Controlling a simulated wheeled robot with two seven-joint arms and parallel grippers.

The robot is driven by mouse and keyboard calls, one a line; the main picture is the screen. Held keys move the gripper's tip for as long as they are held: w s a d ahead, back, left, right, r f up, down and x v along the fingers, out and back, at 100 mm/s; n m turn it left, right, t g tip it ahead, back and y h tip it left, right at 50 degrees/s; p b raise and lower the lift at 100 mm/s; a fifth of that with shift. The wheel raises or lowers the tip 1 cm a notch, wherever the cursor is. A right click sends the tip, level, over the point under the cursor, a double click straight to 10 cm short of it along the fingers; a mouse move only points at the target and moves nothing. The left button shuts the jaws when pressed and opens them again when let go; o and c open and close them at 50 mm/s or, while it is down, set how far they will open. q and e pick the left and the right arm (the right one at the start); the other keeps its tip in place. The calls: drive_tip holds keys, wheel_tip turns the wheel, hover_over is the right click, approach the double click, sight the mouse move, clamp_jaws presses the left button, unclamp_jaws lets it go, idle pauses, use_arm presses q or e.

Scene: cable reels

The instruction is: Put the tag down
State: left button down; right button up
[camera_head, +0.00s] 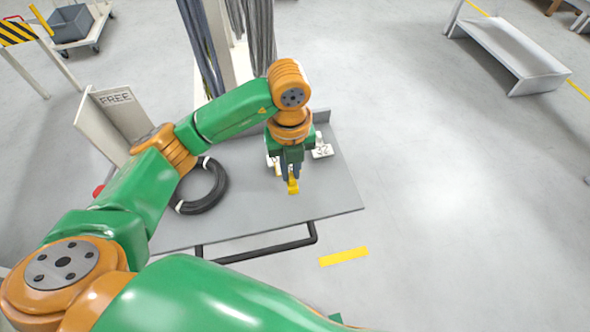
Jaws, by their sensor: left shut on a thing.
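My left gripper (290,176) points down over the grey table top (325,198). It is shut on a small yellow tag (293,187), whose lower part shows below the fingertips. I cannot tell whether the tag touches the table. A white block marked 32 (322,151) is just to the right of and behind the gripper. Small pale pieces show partly behind the fingers. My right gripper is out of view.
A black cable coil (221,184) with white ties lies on the table's left part, below my arm. A panel marked FREE (116,98) stands behind it. Grey cables (261,35) hang at the back. The table's right front is clear.

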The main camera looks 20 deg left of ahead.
use_arm(q)
drive_tip(key=w+f, duration=0.1)
drive_tip(key=w+d+f, duration=0.1)
drive_tip(key=f, duration=0.1)
drive_tip(key=shift+w+d, duration=0.2)
drive_tip(key=shift+d, duration=0.1)
drive_tip(key=f+p, duration=0.2)
drive_tip(key=f, duration=0.1)
drive_tip(key=shift+w+f, duration=0.2)
drive_tip(key=shift+f, duration=0.05)
drive_tip(key=shift+w+f+b, duration=0.1)
drive_tip(key=shift+f+b, duration=0.25)
drive_tip(key=c, duration=0.9)
unclamp_jaws()
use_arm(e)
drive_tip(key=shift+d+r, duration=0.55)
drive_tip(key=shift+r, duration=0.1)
use_arm(q)
drive_tip(key=shift+r, duration=0.1)
drive_tip(key=shift+r, duration=0.3)
wheel_tip(320, 180, up, 12)
drive_tip(key=shift+f+b, duration=0.15)
drive_tip(key=shift+b, duration=0.45)
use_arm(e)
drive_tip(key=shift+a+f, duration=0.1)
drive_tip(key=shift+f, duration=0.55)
